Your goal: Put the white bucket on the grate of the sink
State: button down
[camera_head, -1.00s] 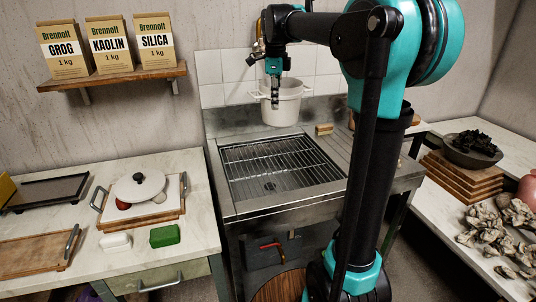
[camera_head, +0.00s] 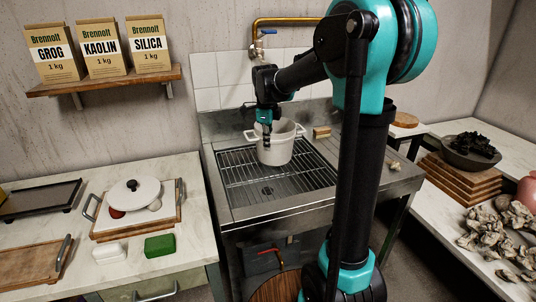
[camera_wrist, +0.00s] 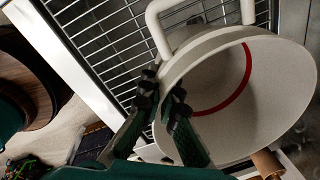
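The white bucket (camera_head: 275,146) is upright over the grate (camera_head: 240,172) of the metal sink (camera_head: 285,203). I cannot tell whether its base touches the grate or hangs just above it. My gripper (camera_head: 266,137) is at the near left part of the bucket's rim. In the wrist view my gripper (camera_wrist: 166,103) has one finger inside and one outside the wall of the bucket (camera_wrist: 225,100), shut on the rim. The bucket is empty inside, with a red line around its inner wall. The grate (camera_wrist: 105,35) shows beside it there.
A small wooden block (camera_head: 321,132) sits at the sink's back edge. A brass pipe with a tap (camera_head: 262,35) runs on the wall behind. The grate's front is clear.

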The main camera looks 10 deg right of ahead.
jog(key=shift+f, duration=2.2)
jog(key=c, duration=1.7)
grip_release()
jog(key=shift+f, duration=0.1)
jog(key=r, duration=0.8)
jog(key=s+r, duration=0.1)
jog(key=r, duration=0.3)
jog(key=shift+a+r, duration=0.15)
jog(key=shift+a, duration=0.1)
